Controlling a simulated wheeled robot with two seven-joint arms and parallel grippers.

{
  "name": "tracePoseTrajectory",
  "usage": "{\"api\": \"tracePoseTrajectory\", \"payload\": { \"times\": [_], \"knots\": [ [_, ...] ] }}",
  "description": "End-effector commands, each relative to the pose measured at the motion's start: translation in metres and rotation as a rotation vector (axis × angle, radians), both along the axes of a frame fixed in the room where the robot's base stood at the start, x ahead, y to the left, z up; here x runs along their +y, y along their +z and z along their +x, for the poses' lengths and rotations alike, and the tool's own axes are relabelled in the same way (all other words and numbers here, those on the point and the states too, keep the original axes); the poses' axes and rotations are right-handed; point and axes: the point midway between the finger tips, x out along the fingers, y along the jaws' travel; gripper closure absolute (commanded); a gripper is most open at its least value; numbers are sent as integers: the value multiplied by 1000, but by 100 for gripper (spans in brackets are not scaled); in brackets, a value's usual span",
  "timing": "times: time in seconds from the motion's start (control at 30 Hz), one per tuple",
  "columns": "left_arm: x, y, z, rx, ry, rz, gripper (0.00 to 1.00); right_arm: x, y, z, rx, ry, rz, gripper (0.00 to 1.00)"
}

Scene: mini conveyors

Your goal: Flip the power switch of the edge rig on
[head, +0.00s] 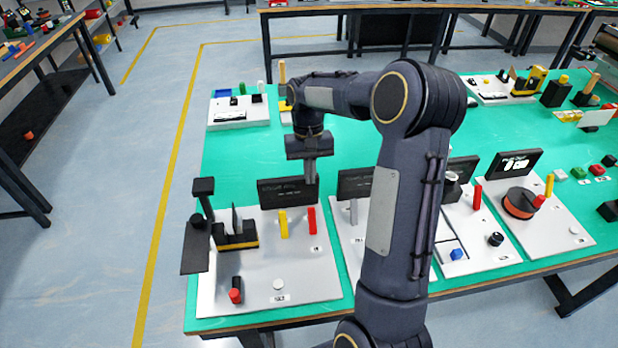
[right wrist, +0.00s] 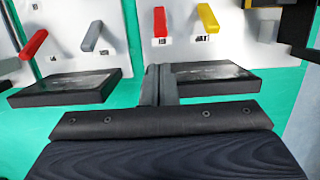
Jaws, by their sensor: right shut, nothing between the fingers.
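The leftmost grey rig plate (head: 222,300) has a dark screen (head: 281,192) with faint text that I cannot read for certain. A yellow lever (head: 283,224) and a red lever (head: 312,220) stand on it; both also show in the right wrist view, yellow (right wrist: 208,19) and red (right wrist: 160,24). Which rig is the edge rig, and which lever is its power switch, I cannot tell. My right gripper (head: 311,180) is shut and empty, pointing down near that screen's right end; its fingers (right wrist: 159,85) show in the right wrist view. My left gripper is out of view.
More rigs stand to the right, one with a lit screen (head: 515,163). My right arm hides part of the second rig. The green mat (head: 235,152) is clear behind the left screen.

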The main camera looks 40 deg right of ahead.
Motion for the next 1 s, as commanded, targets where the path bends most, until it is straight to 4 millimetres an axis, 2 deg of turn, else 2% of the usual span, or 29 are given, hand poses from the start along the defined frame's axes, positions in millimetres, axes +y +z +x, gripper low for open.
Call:
{"api": "tracePoseTrajectory", "payload": {
  "times": [0.2,0.43,0.6,1.0],
  "knots": [
    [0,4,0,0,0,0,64,4,-41,-8,6,1,4,100],
    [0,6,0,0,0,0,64,7,-71,-12,3,1,2,100],
    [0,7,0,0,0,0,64,8,-78,-13,0,1,2,100],
    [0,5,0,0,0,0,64,8,-79,-13,-7,1,-2,100]
  ]
}}
